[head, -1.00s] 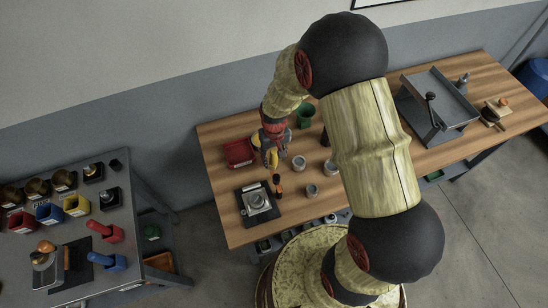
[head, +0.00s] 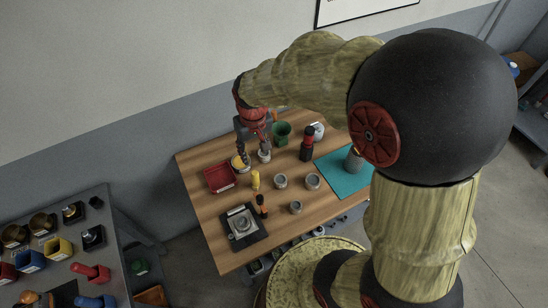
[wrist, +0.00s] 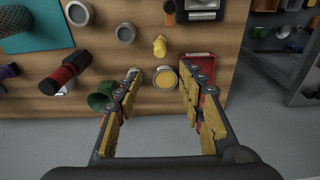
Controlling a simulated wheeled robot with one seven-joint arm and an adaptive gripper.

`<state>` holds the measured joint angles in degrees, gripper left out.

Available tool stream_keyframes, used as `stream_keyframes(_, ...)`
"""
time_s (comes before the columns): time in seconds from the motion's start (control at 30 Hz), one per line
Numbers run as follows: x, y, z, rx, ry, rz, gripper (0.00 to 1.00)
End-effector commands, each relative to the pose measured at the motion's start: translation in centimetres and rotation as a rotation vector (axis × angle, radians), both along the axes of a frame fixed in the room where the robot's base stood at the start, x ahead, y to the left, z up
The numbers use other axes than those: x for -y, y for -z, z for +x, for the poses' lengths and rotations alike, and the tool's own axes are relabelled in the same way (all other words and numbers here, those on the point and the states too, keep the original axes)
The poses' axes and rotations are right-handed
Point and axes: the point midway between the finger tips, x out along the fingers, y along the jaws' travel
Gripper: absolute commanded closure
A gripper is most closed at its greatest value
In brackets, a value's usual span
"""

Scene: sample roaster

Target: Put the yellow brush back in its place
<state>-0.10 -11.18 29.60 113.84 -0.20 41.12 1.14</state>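A small yellow item (head: 255,179), seemingly the yellow brush, stands on the wooden table between the red tray and the grey cups. It also shows in the wrist view (wrist: 159,46), beyond my fingertips. My gripper (head: 253,158) is over the table's back part, pointing down. In the wrist view its fingers (wrist: 161,82) are wide apart, with nothing held. A round pot with a yellow top (wrist: 165,80) shows between the fingertips; I cannot tell how far below them it is. The brush's place is not identifiable here.
A dark scale (head: 243,227) lies in front, a teal mat (head: 343,179) at right. Another table (head: 75,225) holds coloured bins.

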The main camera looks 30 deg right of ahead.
Motion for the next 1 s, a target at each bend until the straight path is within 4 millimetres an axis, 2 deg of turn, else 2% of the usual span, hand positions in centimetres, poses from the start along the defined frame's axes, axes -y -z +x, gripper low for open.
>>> stream_keyframes(0.03, 0.0, -2.9, -0.9, 0.043, -0.001, 0.0, 0.61)
stream_keyframes(0.1, 0.0, -6.0, -2.5, 0.088, -0.002, 0.0, 0.61)
stream_keyframes(0.3, 0.0, -13.1, -8.0, 0.214, -0.007, 0.0, 0.61)
stream_keyframes(0.4, 0.0, -15.5, -10.9, 0.274, -0.01, -0.001, 0.61)
stream_keyframes(0.5, 0.0, -16.9, -13.5, 0.321, -0.013, -0.001, 0.61)
stream_keyframes(0.63, 0.0, -17.8, -15.6, 0.359, -0.015, -0.002, 0.61)
stream_keyframes(0.77, 0.0, -18.1, -16.5, 0.376, -0.016, -0.003, 0.61)
stream_keyframes(1.0, 0.0, -18.1, -16.6, 0.376, -0.016, -0.003, 0.61)
